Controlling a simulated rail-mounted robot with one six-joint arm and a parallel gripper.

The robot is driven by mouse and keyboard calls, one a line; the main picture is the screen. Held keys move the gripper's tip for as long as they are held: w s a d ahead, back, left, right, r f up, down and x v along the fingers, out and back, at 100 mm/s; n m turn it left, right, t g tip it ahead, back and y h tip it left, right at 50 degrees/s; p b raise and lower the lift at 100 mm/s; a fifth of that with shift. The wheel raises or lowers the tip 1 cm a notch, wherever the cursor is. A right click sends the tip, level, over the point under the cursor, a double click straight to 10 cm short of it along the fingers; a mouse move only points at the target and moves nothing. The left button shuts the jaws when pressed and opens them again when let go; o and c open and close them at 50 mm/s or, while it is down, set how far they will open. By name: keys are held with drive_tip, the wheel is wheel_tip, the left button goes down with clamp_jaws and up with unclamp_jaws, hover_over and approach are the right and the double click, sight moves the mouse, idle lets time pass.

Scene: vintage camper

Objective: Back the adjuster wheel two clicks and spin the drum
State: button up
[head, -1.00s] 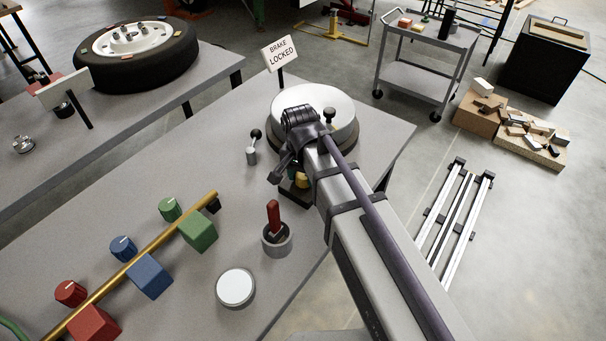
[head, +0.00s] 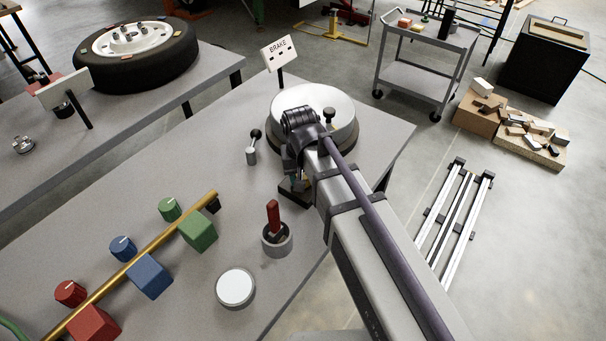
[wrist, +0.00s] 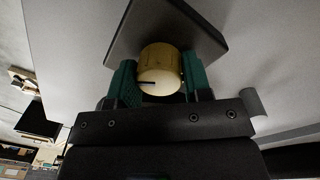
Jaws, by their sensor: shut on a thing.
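The brake drum (head: 335,103) is a pale round disc on a dark base near the bench's far right corner, partly covered by my arm. The adjuster wheel (wrist: 160,78) is a brass-yellow knob with a pale face and a dark index line. It sits on a dark block (wrist: 205,27). My gripper (wrist: 160,80) has its green fingers shut on the wheel from both sides. In the head view my gripper (head: 296,182) is low beside the drum, at the dark block, and hides the wheel.
A small black-knobbed lever (head: 253,147) stands left of the gripper. A red-handled stick in a grey cup (head: 277,243) and a white round button (head: 235,287) are nearer. Coloured knobs and blocks line a brass rail (head: 130,262). Bare bench lies between.

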drive_tip(key=n, duration=0.5)
idle(0.5)
drive_tip(key=o, duration=0.9)
drive_tip(key=shift+o, duration=0.2)
drive_tip(key=shift+r, duration=0.1)
wheel_tip(320, 180, up, 11)
drive_tip(key=p, duration=1.1)
drive_tip(key=shift+s+a+f, duration=0.15)
drive_tip(key=shift+f, duration=0.05)
